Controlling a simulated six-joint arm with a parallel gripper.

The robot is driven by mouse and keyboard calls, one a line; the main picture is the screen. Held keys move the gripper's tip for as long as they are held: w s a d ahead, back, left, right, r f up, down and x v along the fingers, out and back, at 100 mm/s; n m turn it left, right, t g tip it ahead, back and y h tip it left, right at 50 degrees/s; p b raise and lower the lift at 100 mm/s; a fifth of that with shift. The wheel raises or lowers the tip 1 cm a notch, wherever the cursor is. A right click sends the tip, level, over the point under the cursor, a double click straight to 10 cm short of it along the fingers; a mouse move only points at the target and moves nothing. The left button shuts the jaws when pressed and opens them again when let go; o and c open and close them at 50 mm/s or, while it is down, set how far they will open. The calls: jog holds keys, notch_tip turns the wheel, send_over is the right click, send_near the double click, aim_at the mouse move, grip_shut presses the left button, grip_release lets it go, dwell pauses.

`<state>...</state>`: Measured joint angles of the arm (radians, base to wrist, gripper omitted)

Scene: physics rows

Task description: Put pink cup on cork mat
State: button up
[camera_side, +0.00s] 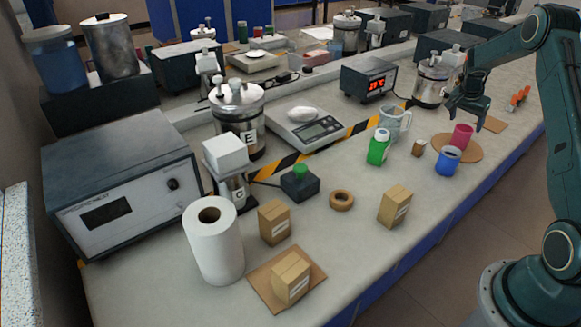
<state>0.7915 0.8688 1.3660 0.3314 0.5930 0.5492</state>
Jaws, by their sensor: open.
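The pink cup (462,136) stands upright, seen over the round cork mat (474,154) at the right of the bench; it looks to be resting on the mat. A blue cup (448,162) stands in front of it and overlaps the mat's near edge in the picture; I cannot tell whether it touches the mat. My gripper (467,116) is open and empty, with its fingers pointing down. It is above and slightly behind the pink cup, apart from it.
A small brown block (418,148), a green bottle (378,147) and a clear jug (396,122) stand left of the mat. A cardboard box (395,206) and a tape roll (342,200) are nearer. The bench's front edge is close.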

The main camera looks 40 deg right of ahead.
jog(key=shift+v, duration=2.5)
jog(key=a+r+n+t, duration=0.1)
jog(key=a+r+n, duration=0.2)
jog(key=a+r, duration=0.45)
jog(key=s+a+r+n+t+y, duration=0.1)
jog(key=a+r+n, duration=0.3)
jog(key=a, duration=0.7)
jog(key=a+r+n+t, duration=0.1)
jog(key=a+r+t, duration=0.1)
jog(key=a+r, duration=0.6)
jog(key=s+a+f+n+t+y, duration=0.1)
jog(key=s+a+f+n+y, duration=0.1)
jog(key=s+a+n, duration=0.8)
jog(key=s+a+y, duration=0.1)
jog(key=s+a, duration=0.8)
jog(key=a, duration=0.1)
jog(key=shift+a+t+y, duration=0.25)
jog(key=shift+t+y, duration=0.05)
